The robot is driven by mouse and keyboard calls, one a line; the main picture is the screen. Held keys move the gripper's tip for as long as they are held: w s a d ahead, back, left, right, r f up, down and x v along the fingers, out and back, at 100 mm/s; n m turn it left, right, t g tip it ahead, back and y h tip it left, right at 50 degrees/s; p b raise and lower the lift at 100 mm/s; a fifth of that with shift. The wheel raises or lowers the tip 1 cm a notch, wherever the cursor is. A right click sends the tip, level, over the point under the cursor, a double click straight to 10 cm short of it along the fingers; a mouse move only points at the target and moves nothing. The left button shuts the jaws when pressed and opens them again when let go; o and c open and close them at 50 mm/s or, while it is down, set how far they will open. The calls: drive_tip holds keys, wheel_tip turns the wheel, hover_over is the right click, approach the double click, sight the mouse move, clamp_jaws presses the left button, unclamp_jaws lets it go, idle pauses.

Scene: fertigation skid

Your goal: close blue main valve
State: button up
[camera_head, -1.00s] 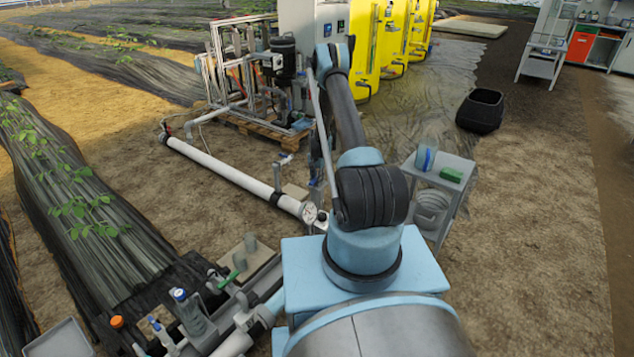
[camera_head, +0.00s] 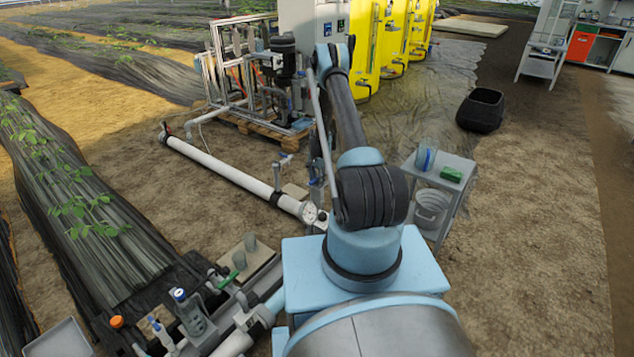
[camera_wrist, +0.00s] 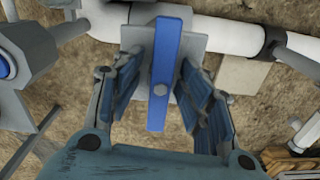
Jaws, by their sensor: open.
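The blue main valve handle (camera_wrist: 164,75) is a long flat blue lever with a grey round bolt, upright in the wrist view. It sits on a grey valve body (camera_wrist: 182,42) on the white pipe (camera_wrist: 229,36). My gripper (camera_wrist: 159,80) is open, with one ribbed finger on each side of the blue lever. Gaps show between the fingers and the lever, so they look apart from it. In the head view my arm hides the gripper and the lever.
A grey fitting with a blue round face (camera_wrist: 8,66) is at the wrist view's left. In the head view, a white pipe (camera_head: 232,174) with a gauge (camera_head: 309,213) runs past my arm. A grey cart (camera_head: 447,176) stands right of it.

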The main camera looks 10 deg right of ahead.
drive_tip(key=shift+r, duration=5)
drive_tip(key=shift+r, duration=0.35)
drive_tip(key=s+r+n, duration=0.2)
drive_tip(key=s+r, duration=0.6)
drive_tip(key=r, duration=0.4)
drive_tip(key=s+r+n+t, duration=0.1)
drive_tip(key=s+r, duration=0.6)
drive_tip(key=r, duration=0.4)
drive_tip(key=s+r+n, duration=0.2)
drive_tip(key=s+r, duration=0.6)
drive_tip(key=r, duration=0.4)
drive_tip(key=s+r+n, duration=0.1)
drive_tip(key=s+r, duration=0.1)
drive_tip(key=s, duration=0.7)
drive_tip(key=s+r+n, duration=0.2)
drive_tip(key=s, duration=0.6)
drive_tip(key=s+f+n+t, duration=0.1)
drive_tip(key=s+f, duration=0.5)
drive_tip(key=s, duration=1.1)
drive_tip(key=shift+d+f+n, duration=0.2)
drive_tip(key=shift+d+n, duration=0.15)
drive_tip(key=shift+n, duration=0.45)
